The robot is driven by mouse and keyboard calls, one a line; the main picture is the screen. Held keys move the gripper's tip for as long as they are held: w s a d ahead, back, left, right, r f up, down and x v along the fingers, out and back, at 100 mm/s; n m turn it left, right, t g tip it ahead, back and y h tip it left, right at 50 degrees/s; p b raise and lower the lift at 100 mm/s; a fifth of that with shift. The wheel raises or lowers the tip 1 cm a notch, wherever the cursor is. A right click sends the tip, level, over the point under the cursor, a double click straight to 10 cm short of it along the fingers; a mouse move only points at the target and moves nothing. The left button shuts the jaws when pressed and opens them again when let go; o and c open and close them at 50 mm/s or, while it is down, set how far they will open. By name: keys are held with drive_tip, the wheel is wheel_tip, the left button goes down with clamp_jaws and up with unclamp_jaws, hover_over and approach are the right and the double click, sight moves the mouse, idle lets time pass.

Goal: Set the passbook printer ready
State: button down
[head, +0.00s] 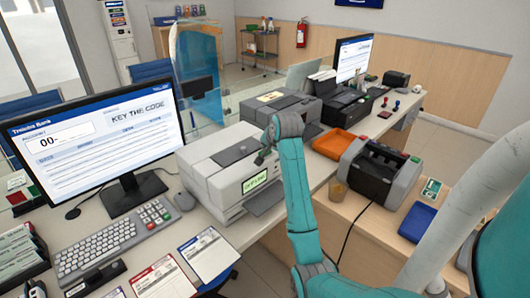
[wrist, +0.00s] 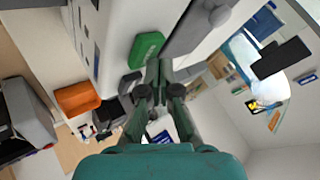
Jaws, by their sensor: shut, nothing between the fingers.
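The white passbook printer (head: 215,185) stands on the counter right of the monitor. A green display (head: 255,183) on its front seems to read OFFLINE, and a grey tray (head: 266,200) juts out below it. The monitor (head: 95,140) shows "KEY THE CODE" and "00-". A keyboard (head: 105,247) with a coloured keypad lies before it. My gripper (head: 260,158) is shut and empty, close to the printer's upper front edge. In the wrist view the shut fingertips (wrist: 158,64) are beside a green panel (wrist: 146,48); I cannot tell whether they touch it.
A grey banknote machine (head: 375,172), an orange tray (head: 333,143) and a blue tray (head: 417,223) are at right. A dark grey printer (head: 285,110) stands behind. Printed cards (head: 208,252) lie at the front. A glass screen (head: 197,75) stands behind the counter.

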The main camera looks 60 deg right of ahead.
drive_tip(key=shift+f, duration=0.45)
idle(0.6)
drive_tip(key=shift+r, duration=0.9)
drive_tip(key=shift+r, duration=2.5)
